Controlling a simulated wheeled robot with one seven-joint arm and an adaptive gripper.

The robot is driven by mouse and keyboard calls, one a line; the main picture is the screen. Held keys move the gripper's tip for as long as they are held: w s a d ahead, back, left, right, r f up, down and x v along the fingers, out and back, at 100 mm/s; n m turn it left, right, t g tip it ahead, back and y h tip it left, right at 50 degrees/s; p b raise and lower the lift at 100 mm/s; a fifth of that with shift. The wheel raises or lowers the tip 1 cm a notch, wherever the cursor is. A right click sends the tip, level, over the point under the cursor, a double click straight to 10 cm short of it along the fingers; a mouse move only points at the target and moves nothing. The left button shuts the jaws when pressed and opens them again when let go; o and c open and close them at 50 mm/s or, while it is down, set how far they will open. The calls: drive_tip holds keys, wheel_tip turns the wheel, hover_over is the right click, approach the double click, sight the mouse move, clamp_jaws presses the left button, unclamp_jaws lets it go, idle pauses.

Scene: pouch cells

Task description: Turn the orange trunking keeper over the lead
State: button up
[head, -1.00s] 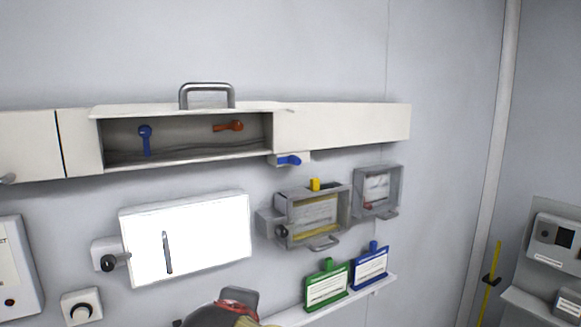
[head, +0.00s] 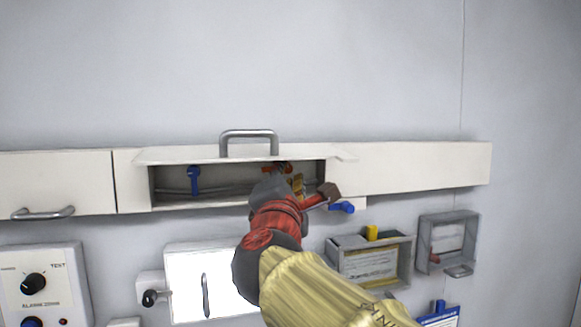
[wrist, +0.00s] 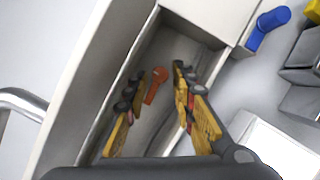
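The orange trunking keeper (wrist: 155,86) is a small lever with a round head, on the back wall inside the open trunking bay (head: 170,205). In the head view my arm mostly hides it. My gripper (wrist: 159,76) is open, its two yellow-and-black fingers on either side of the keeper with gaps visible; I cannot tell contact. In the head view the gripper (head: 284,180) reaches into the right part of the bay. The grey lead (head: 225,190) runs along the bay's lower part. A blue keeper (head: 194,180) hangs down at the bay's left.
The raised flap (head: 200,154) with a metal handle (head: 249,135) sits above the bay. A blue lever (head: 342,207) is just below right, also in the wrist view (wrist: 265,27). Grey boxes (head: 375,262) and a bright white panel (head: 190,290) are below.

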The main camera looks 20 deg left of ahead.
sight(287, 170)
drive_tip(key=shift+x, duration=1.2)
drive_tip(key=shift+w+a+r+p, duration=0.15)
drive_tip(key=shift+w+p, duration=0.15)
drive_tip(key=shift+w, duration=0.3)
drive_tip(key=shift+c, duration=0.4)
clamp_jaws()
